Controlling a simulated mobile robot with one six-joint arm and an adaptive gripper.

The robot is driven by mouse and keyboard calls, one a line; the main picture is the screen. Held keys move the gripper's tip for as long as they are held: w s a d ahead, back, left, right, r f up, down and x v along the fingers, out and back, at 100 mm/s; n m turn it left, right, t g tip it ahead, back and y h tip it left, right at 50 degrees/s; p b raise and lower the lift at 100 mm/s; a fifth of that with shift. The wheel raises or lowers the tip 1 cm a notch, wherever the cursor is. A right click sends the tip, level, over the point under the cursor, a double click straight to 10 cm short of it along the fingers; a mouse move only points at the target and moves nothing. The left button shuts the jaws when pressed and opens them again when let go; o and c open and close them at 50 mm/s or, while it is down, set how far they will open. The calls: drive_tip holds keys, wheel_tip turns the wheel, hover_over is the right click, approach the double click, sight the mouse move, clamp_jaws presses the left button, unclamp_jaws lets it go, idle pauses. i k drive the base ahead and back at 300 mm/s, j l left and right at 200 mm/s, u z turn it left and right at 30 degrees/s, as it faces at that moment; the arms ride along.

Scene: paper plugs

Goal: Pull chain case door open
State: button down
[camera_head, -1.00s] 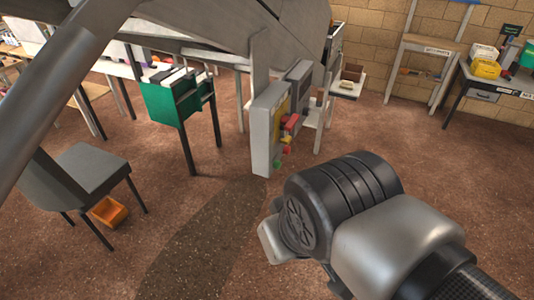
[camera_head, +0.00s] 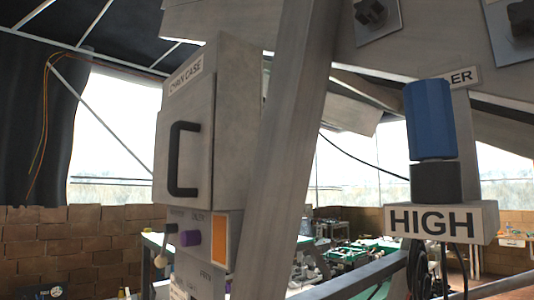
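The chain case (camera_head: 240,125) is a grey box labelled "CHAIN CASE" in the left half of the head view. Its door (camera_head: 188,145) carries a black C-shaped handle (camera_head: 183,160) and looks closed. Nothing is touching the handle in this view. My gripper is not in view now.
A slanted grey beam (camera_head: 290,130) stands just right of the case. A blue cylinder (camera_head: 428,120) stands above a "HIGH" sign (camera_head: 440,222) at right. Green-topped tables (camera_head: 360,255) lie behind.

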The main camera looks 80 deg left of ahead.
sight(182, 171)
drive_tip(key=u, duration=3.4)
